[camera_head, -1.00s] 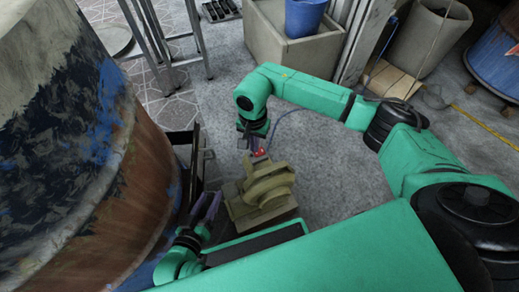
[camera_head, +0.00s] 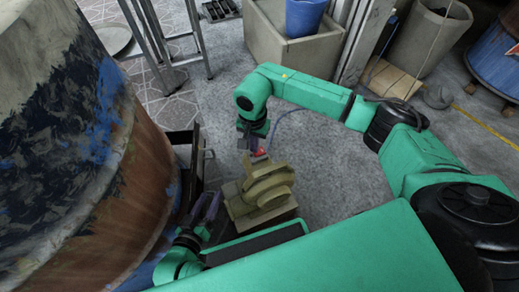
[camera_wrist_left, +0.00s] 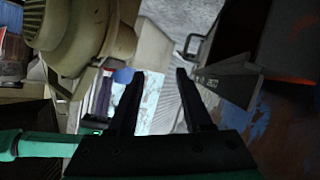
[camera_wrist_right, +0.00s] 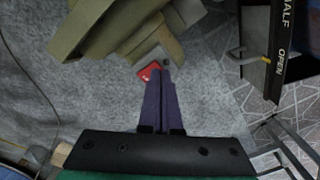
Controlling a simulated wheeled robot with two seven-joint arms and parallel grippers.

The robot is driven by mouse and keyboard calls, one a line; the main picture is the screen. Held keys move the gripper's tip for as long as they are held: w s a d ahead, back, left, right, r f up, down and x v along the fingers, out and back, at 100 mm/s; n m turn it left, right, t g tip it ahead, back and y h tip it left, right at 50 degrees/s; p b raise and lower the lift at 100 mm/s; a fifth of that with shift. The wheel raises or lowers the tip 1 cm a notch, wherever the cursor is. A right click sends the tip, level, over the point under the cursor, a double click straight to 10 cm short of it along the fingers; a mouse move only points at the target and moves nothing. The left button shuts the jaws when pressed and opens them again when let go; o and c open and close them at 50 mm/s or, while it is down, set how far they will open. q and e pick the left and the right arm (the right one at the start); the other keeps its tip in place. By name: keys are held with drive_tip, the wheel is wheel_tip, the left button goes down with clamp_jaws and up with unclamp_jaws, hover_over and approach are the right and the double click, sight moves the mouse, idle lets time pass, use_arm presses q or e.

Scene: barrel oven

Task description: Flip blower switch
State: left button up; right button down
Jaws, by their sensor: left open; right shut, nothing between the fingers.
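The blower (camera_head: 265,188) is a tan, rounded housing on a box-like base, standing beside the barrel oven (camera_head: 90,150). A small red switch (camera_head: 260,154) shows at its far side in the head view. In the right wrist view the red switch (camera_wrist_right: 149,71) lies just at the left of the fingertips; I cannot tell whether they touch it. My right gripper (camera_head: 249,146) is shut and empty, pointing down at the switch. My left gripper (camera_head: 212,212) is open and empty, between the oven and the blower. The blower (camera_wrist_left: 80,40) also shows in the left wrist view.
A metal plate lettered "HALF" and "OPEN" (camera_wrist_right: 280,50) is at the right of the right wrist view. A ladder (camera_head: 165,45) and a concrete planter (camera_head: 285,40) with a blue bucket (camera_head: 305,15) stand behind. Grey floor (camera_head: 320,160) is clear right of the blower.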

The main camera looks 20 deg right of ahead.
drive_tip(key=shift+f+b, duration=0.65)
drive_tip(key=shift+f, duration=0.15)
wheel_tip(320, 180, up, 7)
drive_tip(key=p, duration=0.5)
drive_tip(key=shift+r, duration=0.15)
idle(0.6)
